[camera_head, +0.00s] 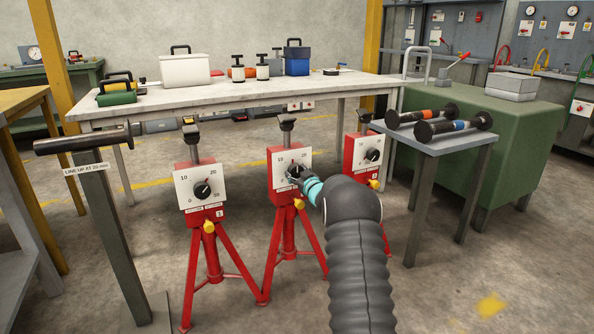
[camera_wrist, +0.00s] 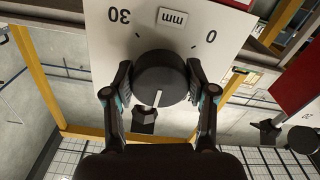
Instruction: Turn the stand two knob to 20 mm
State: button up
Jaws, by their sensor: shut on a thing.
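The middle red stand (camera_head: 283,215), standing between two like it, carries a white dial plate (camera_head: 283,160). My gripper (camera_head: 297,172) reaches its black knob from the front and hides much of it. In the wrist view my gripper (camera_wrist: 159,82) is shut on the knob (camera_wrist: 160,72), one finger on each side. The dial plate (camera_wrist: 185,35) shows upside down there, with 30, mm and 0 above the knob. The knob's white pointer line points down in the picture, leaning slightly left, away from the 0 and 30 side. The 10 and 20 marks do not show in the wrist view.
Similar stands are at left (camera_head: 202,188) and right (camera_head: 366,155). A grey post with a horizontal bar (camera_head: 85,140) stands at left. A grey side table (camera_head: 440,142) at right holds two flanged spools. A long workbench (camera_head: 230,97) lies behind. Floor is open at front right.

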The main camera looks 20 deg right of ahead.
jog(key=m+p, duration=0.2)
jog(key=m, duration=0.2)
jog(key=shift+a+m, duration=0.1)
jog(key=shift+m, duration=0.2)
jog(key=shift+f+m+p, duration=0.1)
jog(key=shift+m+p, duration=0.6)
jog(key=shift+m, duration=1.3)
jog(key=o, duration=1.2)
jog(key=shift+c, duration=0.2)
jog(key=shift+s, duration=0.1)
jog(key=s, duration=1.1)
jog(key=shift+s, duration=0.4)
